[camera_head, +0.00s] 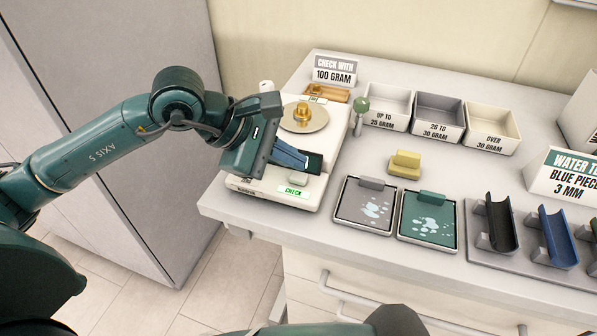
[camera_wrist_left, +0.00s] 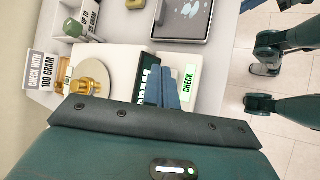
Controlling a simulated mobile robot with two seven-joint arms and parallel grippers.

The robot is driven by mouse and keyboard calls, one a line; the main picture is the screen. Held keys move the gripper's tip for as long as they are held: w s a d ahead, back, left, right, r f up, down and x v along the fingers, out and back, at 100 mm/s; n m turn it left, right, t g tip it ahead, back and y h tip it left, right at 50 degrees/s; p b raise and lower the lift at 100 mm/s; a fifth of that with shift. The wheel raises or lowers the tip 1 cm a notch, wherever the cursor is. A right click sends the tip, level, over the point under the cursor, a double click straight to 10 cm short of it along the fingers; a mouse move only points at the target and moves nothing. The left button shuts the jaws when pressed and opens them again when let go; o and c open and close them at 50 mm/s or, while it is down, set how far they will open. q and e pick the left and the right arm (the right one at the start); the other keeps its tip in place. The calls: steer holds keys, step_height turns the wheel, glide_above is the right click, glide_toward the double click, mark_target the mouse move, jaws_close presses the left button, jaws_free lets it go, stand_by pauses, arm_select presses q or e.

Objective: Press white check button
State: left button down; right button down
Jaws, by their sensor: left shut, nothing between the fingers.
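The white scale (camera_head: 330,135) stands at the left end of the table. A brass weight (camera_head: 303,113) sits on its round pan, and both also show in the wrist view, with the weight (camera_wrist_left: 86,86) at the left. A green-lit CHECK label (camera_head: 293,191) is on the scale's front; it also shows in the wrist view (camera_wrist_left: 190,79). The small white button (camera_head: 297,178) appears just behind the label, partly hidden by my fingers. My left gripper (camera_head: 306,164) is shut and empty, its blue fingers over the scale's dark display, close to the button. Contact cannot be told. My right gripper is out of view.
A "check with 100 gram" sign (camera_head: 334,70) and a wooden holder (camera_head: 327,94) stand behind the scale. Several sorting bins (camera_head: 438,117) are at the back. A yellow block (camera_head: 404,164), a grey tray (camera_head: 337,216) and a green tray (camera_head: 400,236) lie to the right.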

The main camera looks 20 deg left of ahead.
mark_target(291, 176)
arm_select(q)
steer(key=shift+r+p, duration=1.35)
steer(key=shift+r, duration=1.2)
